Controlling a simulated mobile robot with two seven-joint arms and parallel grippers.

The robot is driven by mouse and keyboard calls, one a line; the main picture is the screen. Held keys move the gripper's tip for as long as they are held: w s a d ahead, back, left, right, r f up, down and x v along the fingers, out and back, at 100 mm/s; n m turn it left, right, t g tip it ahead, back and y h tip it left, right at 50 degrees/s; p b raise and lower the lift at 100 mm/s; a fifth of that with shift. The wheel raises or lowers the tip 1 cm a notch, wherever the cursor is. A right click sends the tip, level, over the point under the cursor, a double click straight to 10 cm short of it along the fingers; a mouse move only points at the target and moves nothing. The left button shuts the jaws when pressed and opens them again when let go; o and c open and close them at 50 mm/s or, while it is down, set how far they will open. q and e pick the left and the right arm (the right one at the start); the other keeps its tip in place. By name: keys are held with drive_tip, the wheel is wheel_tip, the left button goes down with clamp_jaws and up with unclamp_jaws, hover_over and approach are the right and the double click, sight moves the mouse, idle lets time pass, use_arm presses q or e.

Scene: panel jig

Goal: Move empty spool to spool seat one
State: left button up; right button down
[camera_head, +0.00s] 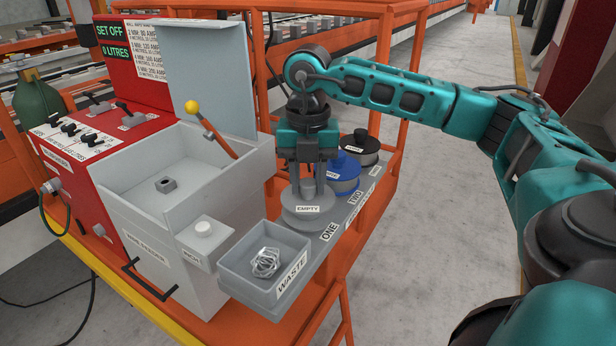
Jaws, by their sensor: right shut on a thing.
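The empty spool (307,217) is grey with a label reading EMPTY. It stands upright at the place marked ONE (329,232) on the grey shelf (312,254). I cannot tell whether its base rests fully on the seat or sits slightly above it. My right gripper (307,192) points straight down from above and is shut on the spool, with its fingers at the spool's upper middle. The seat under the spool is hidden. My left gripper is not in view.
A blue spool (344,180) stands close behind, near the label TWO, and a black-topped spool (361,149) is farther back. A waste tray (238,264) with tangled wire is in front. The open wire feeder box (188,235) with an orange lever (219,140) is at left.

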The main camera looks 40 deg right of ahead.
drive_tip(key=c, duration=0.7)
unclamp_jaws()
wheel_tip(320, 180, up, 13)
drive_tip(key=p, duration=0.3)
drive_tip(key=shift+a, duration=0.1)
idle(0.4)
